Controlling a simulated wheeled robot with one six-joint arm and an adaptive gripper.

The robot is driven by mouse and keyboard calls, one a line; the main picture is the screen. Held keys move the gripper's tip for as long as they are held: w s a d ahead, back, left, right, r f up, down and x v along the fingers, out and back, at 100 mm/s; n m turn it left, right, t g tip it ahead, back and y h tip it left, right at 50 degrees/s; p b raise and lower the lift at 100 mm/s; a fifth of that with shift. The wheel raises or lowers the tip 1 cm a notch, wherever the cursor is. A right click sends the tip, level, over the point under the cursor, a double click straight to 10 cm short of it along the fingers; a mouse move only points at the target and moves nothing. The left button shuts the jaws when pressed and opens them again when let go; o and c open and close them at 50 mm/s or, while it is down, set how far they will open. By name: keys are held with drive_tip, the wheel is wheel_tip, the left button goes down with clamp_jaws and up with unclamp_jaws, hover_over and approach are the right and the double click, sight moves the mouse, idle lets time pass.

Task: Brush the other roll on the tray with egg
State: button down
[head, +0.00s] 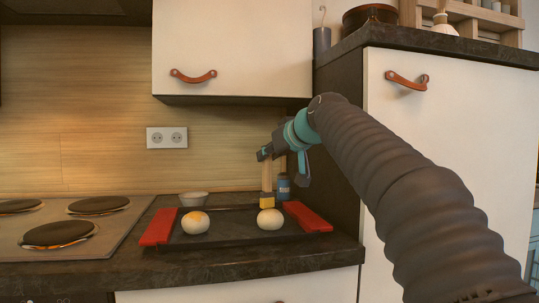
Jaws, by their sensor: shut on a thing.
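My gripper (267,154) is shut on the handle of a brush (267,180), which hangs upright with its yellow end down. The yellow end is right at the top edge of the right roll (270,220); I cannot tell whether it touches or is just behind or above it. The right roll looks pale and plain. The left roll (195,225) has an orange-yellow patch on top. Both rolls sit on a dark tray (232,238) with red ends. A small pale bowl (193,199) stands behind the tray; its contents are hidden.
A blue jar (283,187) stands behind the tray, close to the brush. A stove with dark hotplates (58,234) is at the left. A tall cabinet (445,125) bounds the right, and a wall cabinet (232,45) hangs above. The counter's front strip (230,270) is clear.

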drive_tip(key=shift+s+d+b, duration=0.55)
drive_tip(key=shift+s+d, duration=0.05)
drive_tip(key=shift+s, duration=0.3)
drive_tip(key=shift+w+a+p, duration=0.55)
drive_tip(key=shift+w+p, duration=0.05)
drive_tip(key=shift+w, duration=0.15)
drive_tip(key=shift+w+a, duration=0.1)
drive_tip(key=shift+w, duration=0.05)
idle(0.6)
drive_tip(key=shift+s+d+b, duration=0.5)
drive_tip(key=shift+s+d, duration=0.15)
drive_tip(key=shift+s, duration=0.25)
drive_tip(key=shift+w+a+p, duration=0.65)
drive_tip(key=shift+w+p, duration=0.05)
drive_tip(key=shift+w, duration=0.2)
idle(0.8)
drive_tip(key=shift+s+d, duration=0.35)
drive_tip(key=shift+s, duration=0.1)
idle(0.4)
